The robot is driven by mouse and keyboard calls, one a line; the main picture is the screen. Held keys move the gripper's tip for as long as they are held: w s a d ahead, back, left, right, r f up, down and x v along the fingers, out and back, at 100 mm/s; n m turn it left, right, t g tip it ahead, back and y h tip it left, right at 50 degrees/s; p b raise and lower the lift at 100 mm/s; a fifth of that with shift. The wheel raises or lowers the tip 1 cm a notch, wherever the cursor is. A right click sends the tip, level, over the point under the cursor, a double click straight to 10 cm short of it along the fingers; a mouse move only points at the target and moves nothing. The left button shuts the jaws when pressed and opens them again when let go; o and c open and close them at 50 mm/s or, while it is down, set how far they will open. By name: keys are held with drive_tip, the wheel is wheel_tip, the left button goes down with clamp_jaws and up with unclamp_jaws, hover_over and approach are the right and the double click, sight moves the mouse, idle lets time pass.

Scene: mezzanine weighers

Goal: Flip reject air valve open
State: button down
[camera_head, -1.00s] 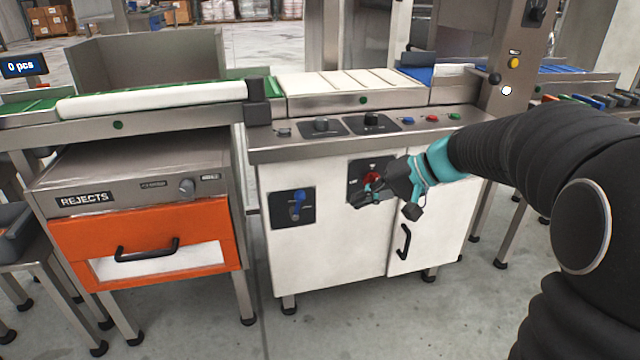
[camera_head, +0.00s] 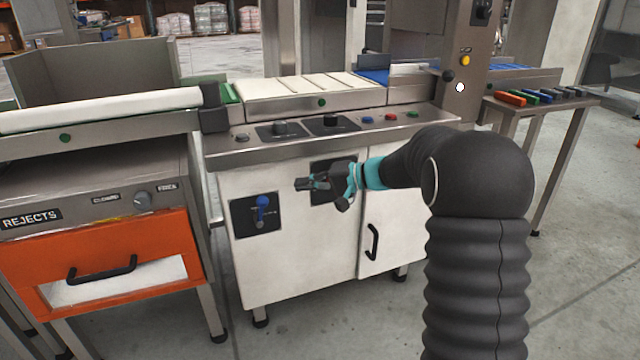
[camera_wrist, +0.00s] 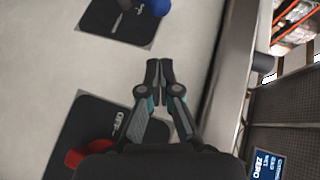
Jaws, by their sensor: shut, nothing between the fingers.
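A blue lever handle (camera_head: 263,203) stands roughly upright on a black plate (camera_head: 239,225) at the left of the white cabinet front; its label is too small to read. In the wrist view the blue handle (camera_wrist: 160,7) is cut off by the top edge, beside its black plate (camera_wrist: 115,25). My gripper (camera_head: 298,184) is shut and empty, in front of the cabinet and to the right of the blue lever, apart from it. In the wrist view its fingertips (camera_wrist: 159,63) point toward the gap between the two plates.
A second black plate (camera_head: 322,196) is mostly behind my gripper; its red handle (camera_wrist: 85,154) shows in the wrist view. The worktop edge with knobs and buttons (camera_head: 390,117) overhangs above. The orange rejects drawer (camera_head: 140,240) stands to the left, and a door handle (camera_head: 373,242) below right.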

sight(280, 195)
drive_tip(key=x, duration=0.3)
drive_tip(key=shift+a+f, duration=0.1)
drive_tip(key=shift+a, duration=0.1)
drive_tip(key=shift+s+a+f, duration=0.2)
drive_tip(key=shift+s+a, duration=0.1)
drive_tip(key=shift+a, duration=0.15)
drive_tip(key=shift+s+a+f, duration=0.15)
drive_tip(key=shift+s+a, duration=0.15)
drive_tip(key=shift+a, duration=0.2)
drive_tip(key=shift+s+a+f, duration=0.25)
drive_tip(key=shift+s+a, duration=0.05)
drive_tip(key=shift+a, duration=0.35)
